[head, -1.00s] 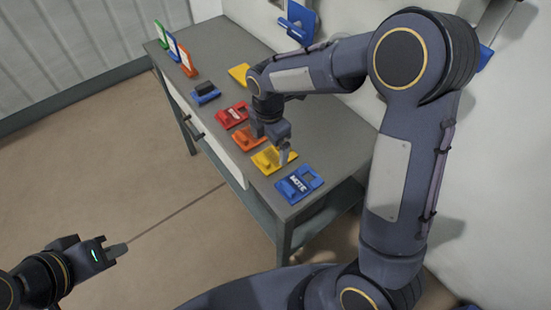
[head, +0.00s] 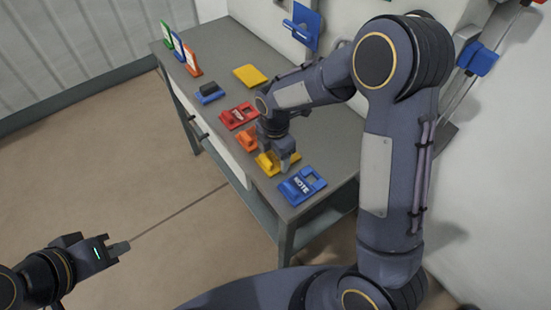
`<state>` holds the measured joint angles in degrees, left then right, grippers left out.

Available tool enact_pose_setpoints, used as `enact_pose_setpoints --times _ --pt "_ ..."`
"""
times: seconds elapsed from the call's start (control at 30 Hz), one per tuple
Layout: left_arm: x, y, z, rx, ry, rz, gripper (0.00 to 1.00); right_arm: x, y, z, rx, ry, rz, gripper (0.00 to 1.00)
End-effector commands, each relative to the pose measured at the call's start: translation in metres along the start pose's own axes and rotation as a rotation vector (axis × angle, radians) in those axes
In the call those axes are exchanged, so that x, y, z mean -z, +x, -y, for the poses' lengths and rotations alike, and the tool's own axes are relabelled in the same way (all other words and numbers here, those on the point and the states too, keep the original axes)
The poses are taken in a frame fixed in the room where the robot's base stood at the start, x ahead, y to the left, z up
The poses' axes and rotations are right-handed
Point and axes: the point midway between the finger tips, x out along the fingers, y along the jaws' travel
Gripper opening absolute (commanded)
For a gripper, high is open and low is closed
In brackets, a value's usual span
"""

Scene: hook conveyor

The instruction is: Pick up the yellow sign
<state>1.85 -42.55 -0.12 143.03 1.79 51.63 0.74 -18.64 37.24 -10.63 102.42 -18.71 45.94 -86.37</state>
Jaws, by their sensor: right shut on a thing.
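The yellow sign (head: 266,170) lies on the grey table, between the orange sign and the blue sign marked NOTE. My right gripper (head: 276,164) reaches down over it and is shut on it, and its fingers and wrist cover part of the sign. I see no clear gap between the sign and the table. My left gripper (head: 121,248) is away from the table, over the floor at lower left.
The grey table (head: 215,119) also holds a blue NOTE sign (head: 296,187), an orange sign (head: 246,137), a red sign (head: 238,117), a dark blue block (head: 209,93) and a flat yellow plate (head: 250,75). Several upright frames stand at its far end. A blue hanger (head: 302,27) is by the wall.

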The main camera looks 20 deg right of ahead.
Motion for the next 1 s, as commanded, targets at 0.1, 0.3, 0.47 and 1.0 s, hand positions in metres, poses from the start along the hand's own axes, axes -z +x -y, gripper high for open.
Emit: enact_pose_setpoints --times 0.1,0.3,0.47,1.0 --pt "0.000 0.000 0.000 0.000 0.000 0.000 0.00 0.000 0.000 0.000 -0.001 0.000 0.000 0.42" --pt "0.000 0.000 0.000 0.000 0.000 0.000 0.00 0.000 -0.003 -0.001 -0.002 0.000 0.000 0.42" --pt "0.000 -0.001 0.000 0.000 0.000 0.000 0.00 0.000 -0.017 -0.001 -0.004 0.000 0.000 0.42" --pt "-0.003 0.005 0.003 0.000 0.000 0.000 0.00 0.040 -0.111 0.087 -0.004 -0.004 0.000 0.42"
